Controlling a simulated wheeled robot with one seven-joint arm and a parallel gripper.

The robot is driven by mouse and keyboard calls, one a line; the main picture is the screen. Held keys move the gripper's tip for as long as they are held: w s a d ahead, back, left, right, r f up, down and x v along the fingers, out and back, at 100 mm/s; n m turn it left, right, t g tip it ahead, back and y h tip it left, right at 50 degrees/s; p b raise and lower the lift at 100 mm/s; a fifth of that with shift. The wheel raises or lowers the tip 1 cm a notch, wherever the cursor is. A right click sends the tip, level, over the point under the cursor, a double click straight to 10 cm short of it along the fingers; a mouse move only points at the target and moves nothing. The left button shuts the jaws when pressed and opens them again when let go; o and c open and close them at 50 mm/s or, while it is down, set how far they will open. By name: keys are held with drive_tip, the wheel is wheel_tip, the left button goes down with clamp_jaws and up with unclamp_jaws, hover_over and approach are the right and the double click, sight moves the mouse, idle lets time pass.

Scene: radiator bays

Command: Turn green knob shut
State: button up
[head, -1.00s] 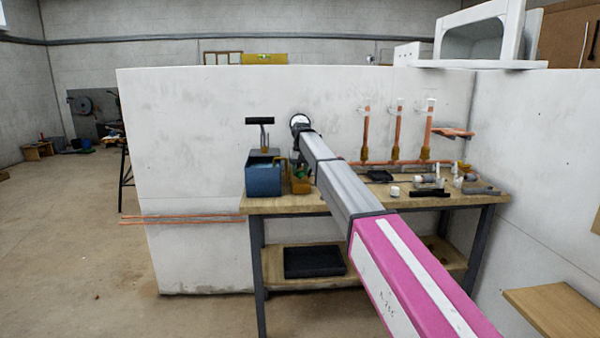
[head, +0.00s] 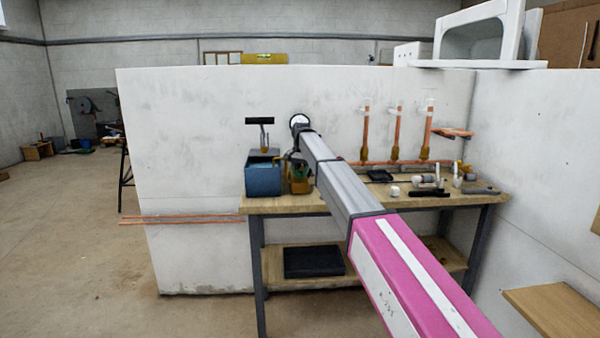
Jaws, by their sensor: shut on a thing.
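My arm reaches from the lower right to the bench, and my gripper (head: 293,158) is a small dark shape beside the arm's far end. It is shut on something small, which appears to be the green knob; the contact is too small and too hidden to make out. A bit of green (head: 300,172) shows just below the gripper, above a brown brassy block (head: 300,186) on the bench. The arm hides part of this spot.
A blue box (head: 263,180) with a black T-handled tool stands left on the wooden bench (head: 270,206). Copper pipes (head: 396,138) rise behind at the right. White and black fittings lie on the bench's right side. A white wall backs it.

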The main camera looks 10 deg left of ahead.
idle(0.4)
drive_tip(key=o, duration=0.9)
drive_tip(key=shift+r, duration=0.15)
drive_tip(key=r, duration=1)
drive_tip(key=shift+d+r, duration=0.2)
drive_tip(key=shift+r, duration=0.05)
